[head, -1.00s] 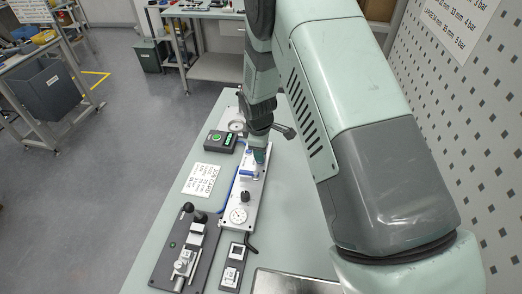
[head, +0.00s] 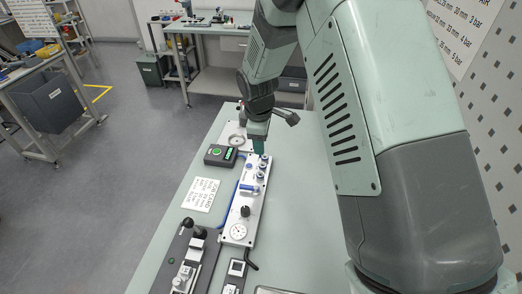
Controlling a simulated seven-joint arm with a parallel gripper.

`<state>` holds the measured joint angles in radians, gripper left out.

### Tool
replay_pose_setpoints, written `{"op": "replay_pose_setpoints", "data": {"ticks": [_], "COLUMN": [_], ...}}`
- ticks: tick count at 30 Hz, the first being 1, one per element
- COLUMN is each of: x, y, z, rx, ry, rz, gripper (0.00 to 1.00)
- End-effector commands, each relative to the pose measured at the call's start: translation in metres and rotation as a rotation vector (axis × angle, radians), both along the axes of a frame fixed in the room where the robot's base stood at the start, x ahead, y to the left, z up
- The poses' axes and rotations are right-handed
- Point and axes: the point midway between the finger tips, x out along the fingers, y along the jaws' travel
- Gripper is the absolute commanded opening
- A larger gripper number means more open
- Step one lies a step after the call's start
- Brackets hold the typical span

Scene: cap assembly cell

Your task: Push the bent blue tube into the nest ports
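A thin bent blue tube (head: 230,203) runs along the left edge of the long white plate (head: 239,219). A short blue piece (head: 249,188) lies across the middle of that plate; I cannot tell whether it is a tube or a handle. Small metallic fittings (head: 262,171) stand on the plate's far part; which of them are the nest ports is too small to tell. My gripper (head: 258,150) points down at the plate's far end, just beyond the fittings. Its fingertips are small and seen edge-on, so opening and any contact are unclear.
A black box with a green button (head: 220,155) stands left of the plate. A white job card (head: 201,194) lies on the bench. A dark fixture with a black knob (head: 187,254) is at the near left. A perforated panel (head: 492,130) stands at right.

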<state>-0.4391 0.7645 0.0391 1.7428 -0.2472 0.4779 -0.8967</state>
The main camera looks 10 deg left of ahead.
Motion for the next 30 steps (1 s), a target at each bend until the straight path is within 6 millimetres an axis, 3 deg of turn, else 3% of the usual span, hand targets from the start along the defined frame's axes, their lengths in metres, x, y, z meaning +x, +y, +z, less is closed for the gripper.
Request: {"op": "replay_pose_setpoints", "data": {"ticks": [12,17,30], "x": [0.046,0.048,0.048], "y": [-0.001,-0.001,-0.001], "z": [-0.014,-0.02,-0.058], "rx": [-0.001,0.002,0.001], "ry": [0.172,0.19,0.189], "rz": [-0.004,-0.002,-0.002], "gripper": [0.21,0.21,0.21]}}
